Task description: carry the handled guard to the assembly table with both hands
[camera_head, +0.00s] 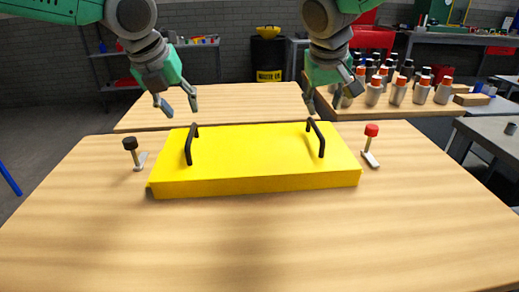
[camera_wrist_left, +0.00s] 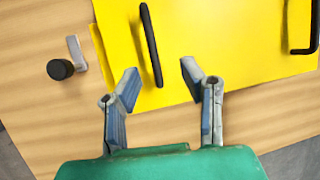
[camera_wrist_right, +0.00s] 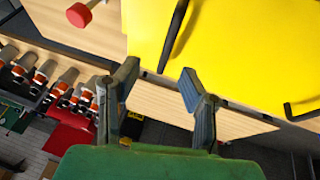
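The handled guard (camera_head: 258,158) is a flat yellow box lying on a light wooden table (camera_head: 250,240). It has a black left handle (camera_head: 188,147) and a black right handle (camera_head: 317,138) on top. My left gripper (camera_head: 177,103) is open and empty, beyond the left handle and above the guard's far edge. In the left wrist view the left handle (camera_wrist_left: 150,45) shows ahead of the open fingers (camera_wrist_left: 160,78). My right gripper (camera_head: 334,98) is open and empty, beyond the right handle. In the right wrist view that handle (camera_wrist_right: 174,36) lies ahead of the fingers (camera_wrist_right: 158,78). Neither gripper touches a handle.
A black-knobbed lever (camera_head: 131,146) stands left of the guard and a red-knobbed lever (camera_head: 371,135) right of it. Another wooden table (camera_head: 230,102) stands behind. Several bottles (camera_head: 397,90) crowd a bench at the right. The table front is clear.

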